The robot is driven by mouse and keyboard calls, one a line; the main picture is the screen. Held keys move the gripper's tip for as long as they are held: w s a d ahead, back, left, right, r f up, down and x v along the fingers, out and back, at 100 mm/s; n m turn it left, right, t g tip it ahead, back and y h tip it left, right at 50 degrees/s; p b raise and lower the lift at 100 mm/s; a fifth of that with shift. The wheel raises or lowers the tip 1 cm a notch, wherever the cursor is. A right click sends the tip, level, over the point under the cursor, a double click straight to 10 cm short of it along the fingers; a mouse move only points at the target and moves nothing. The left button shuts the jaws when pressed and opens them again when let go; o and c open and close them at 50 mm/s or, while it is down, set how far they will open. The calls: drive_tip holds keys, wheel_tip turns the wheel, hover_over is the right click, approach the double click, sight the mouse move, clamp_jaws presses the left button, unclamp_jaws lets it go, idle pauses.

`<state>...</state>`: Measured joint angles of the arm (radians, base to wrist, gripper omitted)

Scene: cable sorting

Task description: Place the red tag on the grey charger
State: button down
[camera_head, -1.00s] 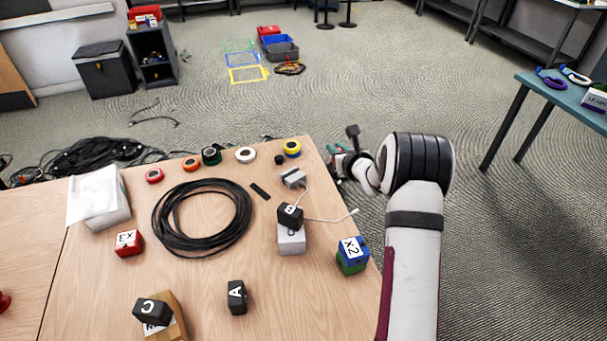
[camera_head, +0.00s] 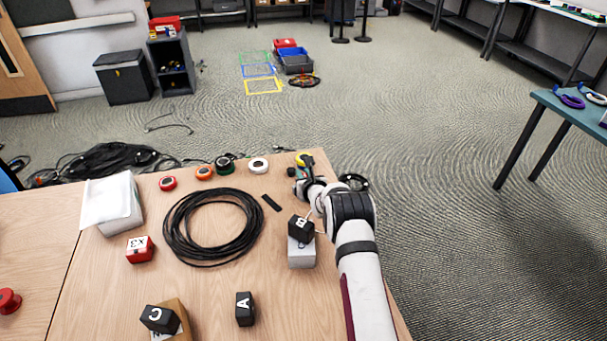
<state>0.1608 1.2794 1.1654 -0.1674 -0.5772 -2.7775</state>
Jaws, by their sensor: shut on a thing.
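My gripper (camera_head: 301,178) is small in view at the far right part of the table, near the yellow roll. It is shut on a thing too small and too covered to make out. The red block marked x3 (camera_head: 140,250) sits on the left of the table, well apart from my gripper; I see no other clear red tag. The small grey charger with a white cable is hidden, or nearly so, behind my gripper and wrist. A pale grey box (camera_head: 301,255) stands nearer, with the black B block (camera_head: 300,228) on top.
A black cable coil (camera_head: 212,228) lies mid-table. Several tape rolls, such as the white one (camera_head: 258,165), line the far edge. Black blocks A (camera_head: 245,309) and C (camera_head: 160,319) are in front. My arm covers the right side, including the blue x2 block.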

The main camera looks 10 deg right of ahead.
drive_tip(key=c, duration=1.3)
unclamp_jaws()
drive_tip(key=shift+f, duration=0.15)
drive_tip(key=o, duration=0.5)
drive_tip(key=shift+c, duration=0.2)
drive_tip(key=shift+r, duration=0.25)
drive_tip(key=v, duration=1.2)
